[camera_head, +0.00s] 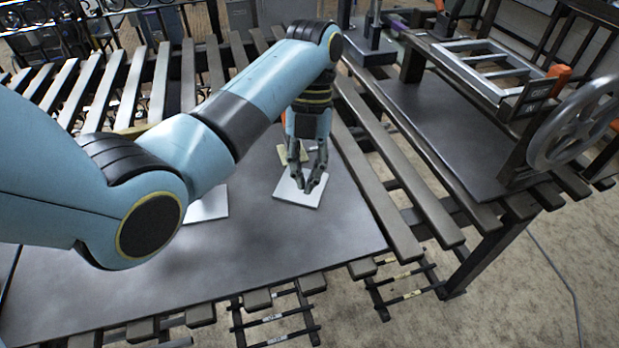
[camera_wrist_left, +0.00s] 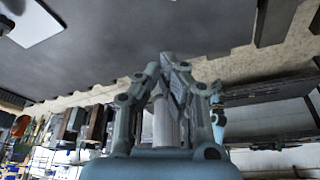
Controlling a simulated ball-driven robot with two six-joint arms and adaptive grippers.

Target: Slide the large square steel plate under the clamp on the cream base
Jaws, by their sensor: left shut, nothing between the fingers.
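A pale square steel plate (camera_head: 300,197) lies flat on the dark tabletop, under my left gripper (camera_head: 306,182) in the head view. Another pale plate (camera_head: 208,206) shows in part to the left, the rest hidden behind my left arm; I cannot tell which is larger. A bit of the cream base (camera_head: 285,154) shows behind the gripper, with a little orange above it; the clamp is mostly hidden. My left gripper is shut and empty, pointing down. In the wrist view its fingertips (camera_wrist_left: 168,62) meet, and a pale plate (camera_wrist_left: 36,22) shows at upper left. My right gripper is not in view.
The dark tabletop (camera_head: 290,250) is bare in front of and right of the plate. Dark wooden slats (camera_head: 385,150) edge it on the right. Farther right stands a frame with a spoked wheel (camera_head: 578,125) and a metal ladder-like rack (camera_head: 490,65).

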